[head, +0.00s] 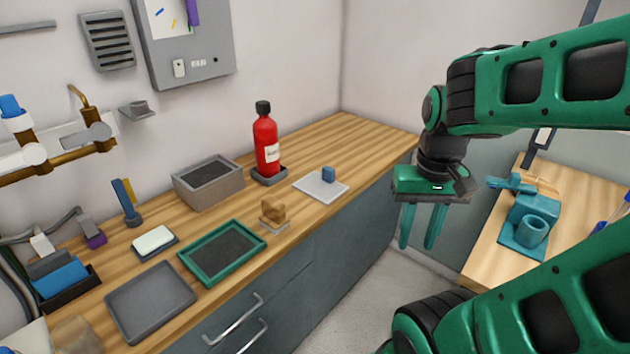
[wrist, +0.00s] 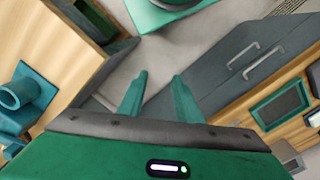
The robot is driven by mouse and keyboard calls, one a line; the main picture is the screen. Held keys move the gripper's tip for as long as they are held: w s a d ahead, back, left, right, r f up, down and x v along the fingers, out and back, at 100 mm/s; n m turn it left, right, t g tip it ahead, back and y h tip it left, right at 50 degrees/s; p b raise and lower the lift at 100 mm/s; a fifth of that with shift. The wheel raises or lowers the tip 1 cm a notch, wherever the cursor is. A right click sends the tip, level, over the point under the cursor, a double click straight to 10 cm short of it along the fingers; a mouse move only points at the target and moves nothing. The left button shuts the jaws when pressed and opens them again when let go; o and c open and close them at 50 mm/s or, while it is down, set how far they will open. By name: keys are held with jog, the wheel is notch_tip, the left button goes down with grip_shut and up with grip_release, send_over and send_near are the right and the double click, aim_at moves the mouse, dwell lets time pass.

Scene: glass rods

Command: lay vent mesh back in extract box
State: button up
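My gripper (head: 418,245) hangs fingers down over the floor gap, to the right of the wooden counter. Its two green fingers are apart with nothing between them; the wrist view also shows them open and empty (wrist: 159,80). A green-framed rectangle with a dark grey, mesh-like middle (head: 222,250) lies flat near the counter's front edge; it also shows in the wrist view (wrist: 280,105). A grey box with a dark recessed top (head: 230,186) stands behind it against the wall. I cannot tell for sure which are the vent mesh and extract box, or what is inside the box.
On the counter are a grey tray (head: 150,300), a white block on a dish (head: 153,240), a wooden piece on a stand (head: 273,212), a red bottle (head: 266,145) and a pale board with a blue cube (head: 320,187). A second table (head: 490,245) holds a teal fixture (head: 530,225).

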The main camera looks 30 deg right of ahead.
jog(key=shift+w, duration=0.2)
jog(key=o, duration=0.3)
jog(key=n+t+y, duration=0.1)
jog(key=n+t, duration=0.4)
jog(key=n, duration=0.5)
send_over(329, 168)
jog(key=s+d, duration=0.1)
jog(key=s, duration=0.2)
notch_tip(329, 168, down, 5)
jog(key=shift+g, duration=0.3)
jog(key=x, duration=0.9)
jog(key=shift+a+f, duration=0.1)
jog(key=shift+a, duration=0.05)
grip_shut()
